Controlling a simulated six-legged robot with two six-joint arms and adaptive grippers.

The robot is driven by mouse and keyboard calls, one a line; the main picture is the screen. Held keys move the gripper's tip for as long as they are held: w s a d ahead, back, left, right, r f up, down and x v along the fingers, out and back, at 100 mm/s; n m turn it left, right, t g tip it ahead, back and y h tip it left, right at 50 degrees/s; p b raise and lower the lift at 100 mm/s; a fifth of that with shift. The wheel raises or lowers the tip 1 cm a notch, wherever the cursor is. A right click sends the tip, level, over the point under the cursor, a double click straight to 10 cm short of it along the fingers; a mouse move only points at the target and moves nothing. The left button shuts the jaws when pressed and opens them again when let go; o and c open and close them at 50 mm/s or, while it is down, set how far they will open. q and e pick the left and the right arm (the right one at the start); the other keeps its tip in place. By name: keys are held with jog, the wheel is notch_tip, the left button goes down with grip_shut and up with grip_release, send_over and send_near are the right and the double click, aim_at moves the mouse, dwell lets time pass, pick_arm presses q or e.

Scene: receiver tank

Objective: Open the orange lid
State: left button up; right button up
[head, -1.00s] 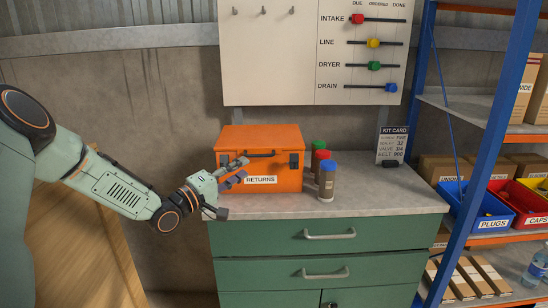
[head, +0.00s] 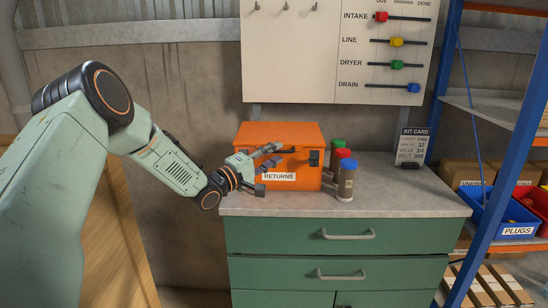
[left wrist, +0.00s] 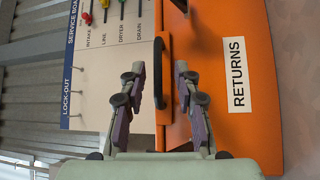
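The orange box marked RETURNS (head: 303,180) stands on the counter, its orange lid (head: 280,131) shut. A black latch (head: 314,158) shows at the right of its front. My left gripper (head: 270,160) is open in front of the box and hides most of the handle in the head view. In the left wrist view, which is turned sideways, the black handle (left wrist: 160,85) appears between my two spread fingers (left wrist: 158,82), and I see no finger closed on it. The gap in depth is hard to judge. My right gripper is not in view.
Several capped bottles (head: 345,180) stand close to the box's right side on the grey counter (head: 400,195). A kit card (head: 413,145) stands behind them. A board with coloured sliders (head: 390,55) hangs above. A blue-framed shelf (head: 500,150) is at right.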

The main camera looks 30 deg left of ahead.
pick_arm(q)
jog(key=shift+w+d+r, duration=0.2)
jog(key=shift+w+d, duration=0.3)
jog(key=shift+d, duration=0.15)
jog(key=shift+a+f, duration=0.1)
jog(key=shift+a, duration=0.15)
jog(key=shift+c, duration=0.2)
jog(key=shift+s+a, duration=0.1)
jog(key=shift+a, duration=0.05)
jog(key=shift+c, duration=0.8)
jog(key=shift+d, duration=0.3)
grip_shut()
jog(key=shift+a, duration=0.1)
